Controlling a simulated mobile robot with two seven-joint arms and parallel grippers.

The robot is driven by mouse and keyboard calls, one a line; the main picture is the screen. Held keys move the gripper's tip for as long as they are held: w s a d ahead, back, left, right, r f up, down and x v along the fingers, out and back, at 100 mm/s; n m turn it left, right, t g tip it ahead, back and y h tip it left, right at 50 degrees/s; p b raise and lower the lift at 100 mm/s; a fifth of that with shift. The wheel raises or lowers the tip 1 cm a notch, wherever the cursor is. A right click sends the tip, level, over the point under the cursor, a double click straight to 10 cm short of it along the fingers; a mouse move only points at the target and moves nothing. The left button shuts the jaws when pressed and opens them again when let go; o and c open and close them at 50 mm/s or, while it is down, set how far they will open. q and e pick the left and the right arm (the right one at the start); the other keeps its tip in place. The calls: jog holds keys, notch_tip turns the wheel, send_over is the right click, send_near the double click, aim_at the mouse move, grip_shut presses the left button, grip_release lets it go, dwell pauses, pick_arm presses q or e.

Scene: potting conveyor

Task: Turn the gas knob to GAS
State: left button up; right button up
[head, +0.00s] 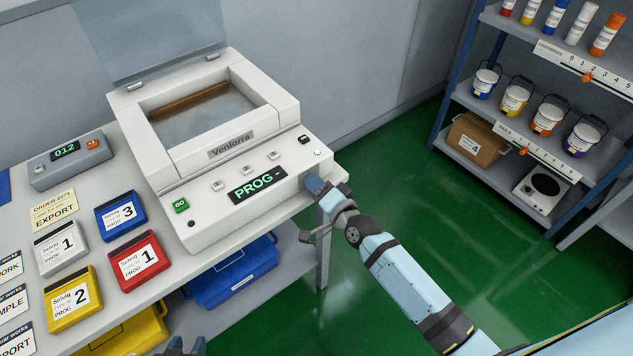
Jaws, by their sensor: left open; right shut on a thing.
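The white Venlorra machine (236,135) stands on the table with its lid up. Its front display (257,185) reads "PROG -". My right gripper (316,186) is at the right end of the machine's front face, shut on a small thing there. That thing sits where a knob would be, but the gripper hides it, so its pointer and any GAS mark cannot be read. My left gripper (186,346) shows only its fingertips at the bottom edge, open and empty, away from the machine.
Red, blue, white and yellow cartridges lie on the table left of the machine, near a grey box (68,160) reading 012. Blue (236,284) and yellow bins are under the table. A shelf with buckets (548,117) stands at right. Green floor between is clear.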

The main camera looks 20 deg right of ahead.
pick_arm(q)
jog(key=shift+s, duration=0.1)
pick_arm(e)
jog(key=shift+m, duration=1.1)
jog(key=o, duration=0.9)
pick_arm(q)
jog(key=shift+r, duration=0.1)
pick_arm(e)
jog(key=shift+s, duration=0.1)
